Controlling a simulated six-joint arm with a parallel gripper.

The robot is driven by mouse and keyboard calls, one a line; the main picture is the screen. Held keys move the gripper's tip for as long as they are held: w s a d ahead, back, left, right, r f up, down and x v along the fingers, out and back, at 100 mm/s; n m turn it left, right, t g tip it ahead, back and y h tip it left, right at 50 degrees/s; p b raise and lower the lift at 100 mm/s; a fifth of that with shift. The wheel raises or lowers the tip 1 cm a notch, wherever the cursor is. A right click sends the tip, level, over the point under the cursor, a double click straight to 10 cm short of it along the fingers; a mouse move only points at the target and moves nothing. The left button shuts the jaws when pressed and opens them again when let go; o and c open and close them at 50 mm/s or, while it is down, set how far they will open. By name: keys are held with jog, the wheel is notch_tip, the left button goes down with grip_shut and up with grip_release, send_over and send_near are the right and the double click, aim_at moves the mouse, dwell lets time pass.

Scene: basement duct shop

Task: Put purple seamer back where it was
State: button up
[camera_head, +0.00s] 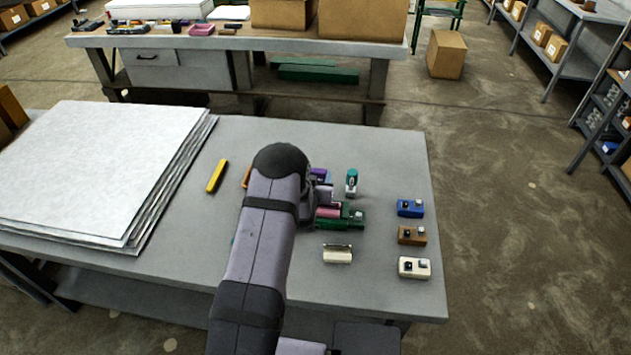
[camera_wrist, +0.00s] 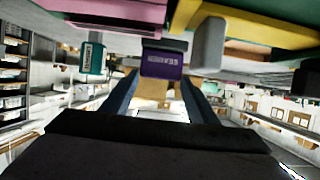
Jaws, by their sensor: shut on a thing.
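The purple seamer (camera_wrist: 163,60) is between the fingertips of my gripper (camera_wrist: 163,85) in the wrist view, with pale lettering on its face. My gripper (camera_head: 322,192) is shut on it. In the head view a small purple part of the seamer (camera_head: 320,174) shows beside my gripper, and my arm hides much of the area around it. A teal seamer (camera_head: 351,184) stands just to the right, apart from my gripper. It also shows at left in the wrist view (camera_wrist: 92,56). I cannot tell whether the purple seamer touches the table.
A green and pink piece (camera_head: 350,217) lies just in front of my gripper. A cream block (camera_head: 338,254) lies nearer. Blue (camera_head: 410,208), brown (camera_head: 412,236) and white (camera_head: 414,268) blocks line the right. Metal sheets (camera_head: 100,165) and a yellow tool (camera_head: 217,176) are left.

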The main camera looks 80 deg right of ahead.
jog(key=shift+f+p, duration=0.4)
jog(key=shift+f, duration=1)
jog(key=shift+f, duration=0.2)
jog(key=o, duration=1)
jog(key=shift+o, duration=0.2)
jog(key=shift+r, duration=0.2)
jog(key=shift+b+v, duration=1.65)
jog(key=shift+v, duration=4.4)
